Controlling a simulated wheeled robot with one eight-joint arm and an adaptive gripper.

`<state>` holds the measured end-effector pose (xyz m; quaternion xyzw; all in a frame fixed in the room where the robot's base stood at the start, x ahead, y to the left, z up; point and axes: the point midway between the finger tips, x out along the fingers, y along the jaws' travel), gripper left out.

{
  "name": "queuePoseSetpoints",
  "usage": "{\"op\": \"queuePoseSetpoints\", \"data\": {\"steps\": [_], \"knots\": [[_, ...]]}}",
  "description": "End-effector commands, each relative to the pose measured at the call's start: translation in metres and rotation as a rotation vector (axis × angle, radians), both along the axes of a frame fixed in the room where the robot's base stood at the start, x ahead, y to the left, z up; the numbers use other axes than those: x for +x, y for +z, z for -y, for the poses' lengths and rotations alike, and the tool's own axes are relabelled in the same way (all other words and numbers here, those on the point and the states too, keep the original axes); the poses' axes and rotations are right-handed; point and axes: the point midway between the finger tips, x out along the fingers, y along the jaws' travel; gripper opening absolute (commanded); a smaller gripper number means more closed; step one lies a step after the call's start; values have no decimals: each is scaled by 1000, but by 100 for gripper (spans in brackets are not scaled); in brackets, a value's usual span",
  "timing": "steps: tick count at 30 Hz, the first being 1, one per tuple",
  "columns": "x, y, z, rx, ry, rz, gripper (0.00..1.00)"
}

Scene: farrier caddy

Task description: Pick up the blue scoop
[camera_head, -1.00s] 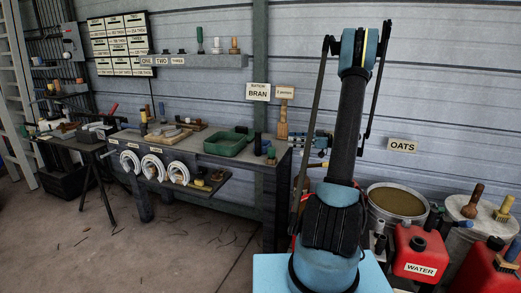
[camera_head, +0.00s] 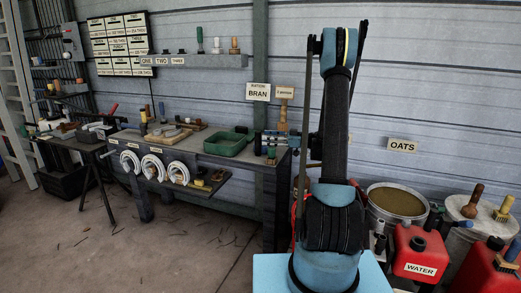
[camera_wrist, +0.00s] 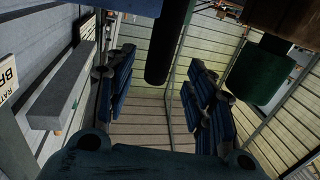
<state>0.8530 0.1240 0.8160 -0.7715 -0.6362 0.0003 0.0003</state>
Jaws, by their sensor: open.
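I cannot make out the blue scoop for certain in either view. In the head view, small dark, green and blue items (camera_head: 271,153) stand at the right end of the workbench (camera_head: 240,162), too small to tell apart. My gripper (camera_wrist: 153,92) shows in the wrist view as two dark blue-black fingers, spread wide with nothing between them. In the head view my gripper seems to be just above the bench's right end, partly merged with the things behind it. A dark cylinder (camera_wrist: 170,40) hangs into the top of the wrist view, with a green cylinder (camera_wrist: 262,72) to its right.
A green tray (camera_head: 228,143) lies on the bench, left of my gripper. A wooden-handled brush (camera_head: 283,112) is behind it. A red water can (camera_head: 420,256) and a bran-coloured oats bin (camera_head: 397,202) stand at the right. Open floor (camera_head: 190,240) lies in front of the bench.

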Motion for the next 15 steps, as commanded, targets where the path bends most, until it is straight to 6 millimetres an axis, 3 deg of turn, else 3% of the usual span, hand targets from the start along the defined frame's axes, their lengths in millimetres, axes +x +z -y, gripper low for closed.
{"op": "queuePoseSetpoints", "data": {"steps": [5, 15], "knots": [[2, 0, -9, 0, 0, 0, 50], [11, -1, -48, -1, 0, 0, 50]]}}
